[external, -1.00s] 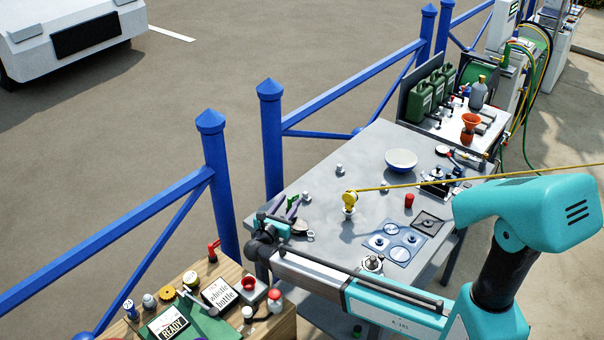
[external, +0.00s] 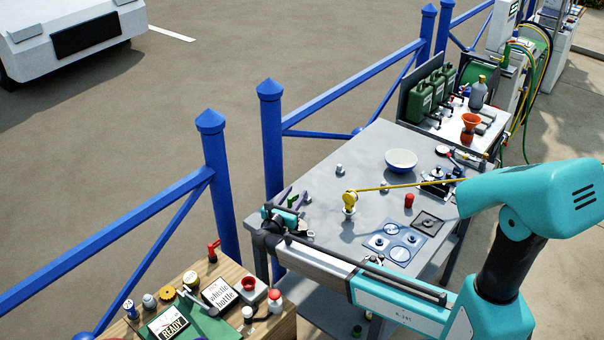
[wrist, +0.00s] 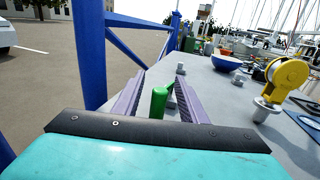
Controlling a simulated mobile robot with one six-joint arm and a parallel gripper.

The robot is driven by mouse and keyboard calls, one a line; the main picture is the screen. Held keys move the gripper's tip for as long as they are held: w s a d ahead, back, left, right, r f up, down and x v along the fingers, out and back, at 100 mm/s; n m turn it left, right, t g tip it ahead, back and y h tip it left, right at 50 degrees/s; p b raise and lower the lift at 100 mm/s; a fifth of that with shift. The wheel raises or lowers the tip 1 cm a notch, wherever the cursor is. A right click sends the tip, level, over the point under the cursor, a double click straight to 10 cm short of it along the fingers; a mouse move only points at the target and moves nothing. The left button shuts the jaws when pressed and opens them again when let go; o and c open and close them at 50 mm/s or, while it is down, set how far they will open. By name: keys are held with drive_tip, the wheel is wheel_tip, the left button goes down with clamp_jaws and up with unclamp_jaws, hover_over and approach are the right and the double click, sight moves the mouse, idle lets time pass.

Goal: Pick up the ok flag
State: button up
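A small upright green piece (wrist: 158,102), which seems to be the ok flag, stands between the two purple fingers of my gripper (wrist: 159,76) in the wrist view. There is a gap on each side of it, so my gripper is open around it and not visibly touching it. Its lower end is hidden behind my gripper's dark edge, and no lettering can be read. In the external view the green piece (external: 291,200) shows small among the fingers of my gripper (external: 294,198), at the near left end of the grey table (external: 330,205).
A yellow pulley-like piece (external: 349,199) on a white base stands right of my gripper, with a yellow line running right. A bowl (external: 401,160) and a red piece (external: 409,200) are farther along. Blue railing (external: 270,140) borders the table's left side. A wooden bench (external: 190,290) is nearer.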

clamp_jaws()
drive_tip(key=shift+r, duration=0.15)
idle(0.4)
drive_tip(key=shift+r+b, duration=0.65)
drive_tip(key=shift+r, duration=0.65)
drive_tip(key=shift+s+d+r, duration=0.15)
drive_tip(key=shift+s+r, duration=0.15)
drive_tip(key=s+d+r+b, duration=0.1)
drive_tip(key=s+d+b, duration=0.2)
drive_tip(key=s+d, duration=0.4)
drive_tip(key=s, duration=0.6)
drive_tip(key=shift+s+r, duration=0.25)
drive_tip(key=shift+s, duration=0.1)
